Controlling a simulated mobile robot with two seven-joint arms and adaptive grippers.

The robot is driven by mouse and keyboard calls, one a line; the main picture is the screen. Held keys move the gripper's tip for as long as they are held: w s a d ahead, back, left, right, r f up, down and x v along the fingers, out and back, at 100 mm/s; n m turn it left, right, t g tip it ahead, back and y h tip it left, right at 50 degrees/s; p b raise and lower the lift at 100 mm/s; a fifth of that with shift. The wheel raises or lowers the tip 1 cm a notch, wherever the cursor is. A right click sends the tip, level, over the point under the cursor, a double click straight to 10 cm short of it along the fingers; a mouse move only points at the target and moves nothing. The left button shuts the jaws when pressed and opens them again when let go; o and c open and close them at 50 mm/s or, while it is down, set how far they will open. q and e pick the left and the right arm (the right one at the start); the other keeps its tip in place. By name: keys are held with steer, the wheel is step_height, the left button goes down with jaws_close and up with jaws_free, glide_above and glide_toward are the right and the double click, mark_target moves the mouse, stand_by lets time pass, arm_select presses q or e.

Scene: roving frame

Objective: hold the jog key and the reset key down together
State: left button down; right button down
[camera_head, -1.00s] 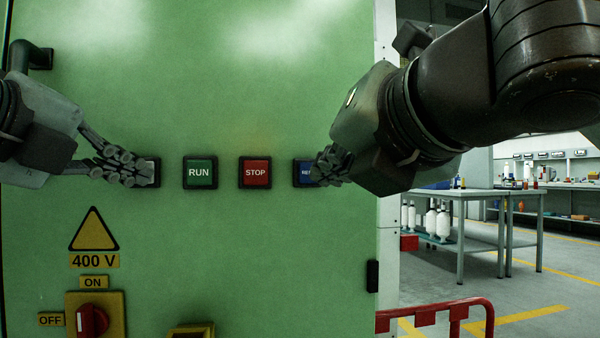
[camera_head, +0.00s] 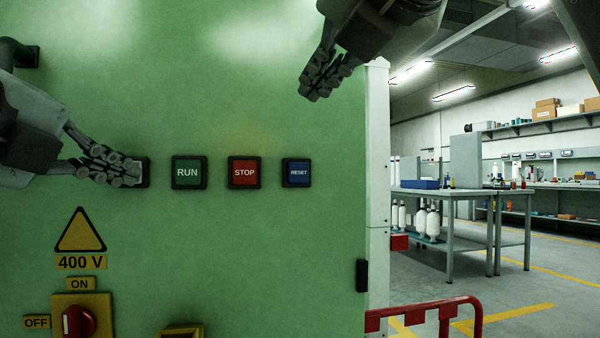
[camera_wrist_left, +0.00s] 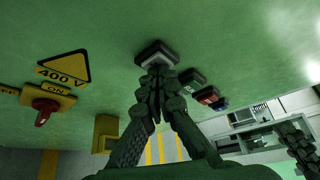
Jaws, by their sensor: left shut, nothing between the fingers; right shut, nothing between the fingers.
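The leftmost key of the row, in the jog key's place, is mostly hidden by my left gripper (camera_head: 126,174) in the head view; only its dark frame (camera_head: 146,172) shows. In the left wrist view the key (camera_wrist_left: 156,52) has a pale face, with my shut left fingertips (camera_wrist_left: 157,76) at it. I cannot tell if it is pushed in. The blue reset key (camera_head: 298,173) is at the right end of the row, uncovered. My right gripper (camera_head: 315,90) is shut and empty, above the reset key and apart from it.
The green RUN key (camera_head: 188,172) and red STOP key (camera_head: 244,172) lie between. Below are a 400 V sign (camera_head: 80,234) and a red rotary switch (camera_head: 78,322) on the green cabinet (camera_head: 250,260). A red rail (camera_head: 425,308) stands at lower right.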

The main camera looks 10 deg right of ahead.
arm_select(q)
steer(key=s+p, duration=0.2)
steer(key=s, duration=0.4)
steer(key=shift+s, duration=0.2)
stand_by(0.6)
